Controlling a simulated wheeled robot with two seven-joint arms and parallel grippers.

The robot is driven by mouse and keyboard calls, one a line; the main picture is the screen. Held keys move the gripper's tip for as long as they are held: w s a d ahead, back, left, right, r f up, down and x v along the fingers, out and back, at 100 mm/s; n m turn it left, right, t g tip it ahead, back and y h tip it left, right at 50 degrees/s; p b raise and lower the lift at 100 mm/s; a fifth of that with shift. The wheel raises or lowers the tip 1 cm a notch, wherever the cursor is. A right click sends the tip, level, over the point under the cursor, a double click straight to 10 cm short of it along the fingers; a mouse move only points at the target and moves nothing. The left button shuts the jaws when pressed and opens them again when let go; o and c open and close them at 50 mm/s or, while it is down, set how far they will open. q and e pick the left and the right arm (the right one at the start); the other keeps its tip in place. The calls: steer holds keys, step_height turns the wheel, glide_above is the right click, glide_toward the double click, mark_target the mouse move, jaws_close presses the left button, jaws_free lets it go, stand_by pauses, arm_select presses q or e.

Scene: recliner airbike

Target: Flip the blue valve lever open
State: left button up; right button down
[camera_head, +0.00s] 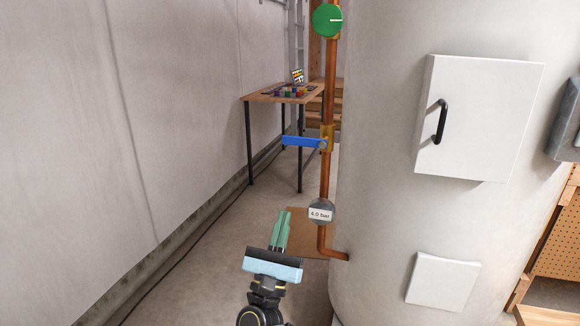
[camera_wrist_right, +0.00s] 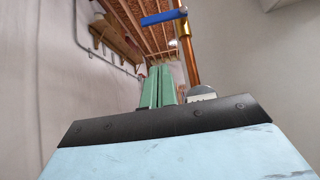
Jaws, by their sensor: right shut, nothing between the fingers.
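The blue valve lever (camera_head: 302,141) sticks out level to the left from a brass valve body (camera_head: 327,138) on a vertical copper pipe (camera_head: 330,85). In the right wrist view the lever (camera_wrist_right: 163,17) is at the top, beyond the fingertips. My right gripper (camera_head: 285,213) is below the lever and a little to its left, apart from it. Its green fingers are shut with nothing between them; they also show in the right wrist view (camera_wrist_right: 159,70). My left gripper is not in view.
A pressure gauge reading 4.0 bar (camera_head: 320,211) sits low on the pipe, close right of my gripper. A green round handle (camera_head: 327,20) is higher up. A large pale tank (camera_head: 385,200) stands right. A table (camera_head: 262,97) is behind.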

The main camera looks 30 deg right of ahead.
glide_toward(304, 142)
steer(key=shift+w+d+r, duration=1.45)
steer(key=shift+w, duration=1.05)
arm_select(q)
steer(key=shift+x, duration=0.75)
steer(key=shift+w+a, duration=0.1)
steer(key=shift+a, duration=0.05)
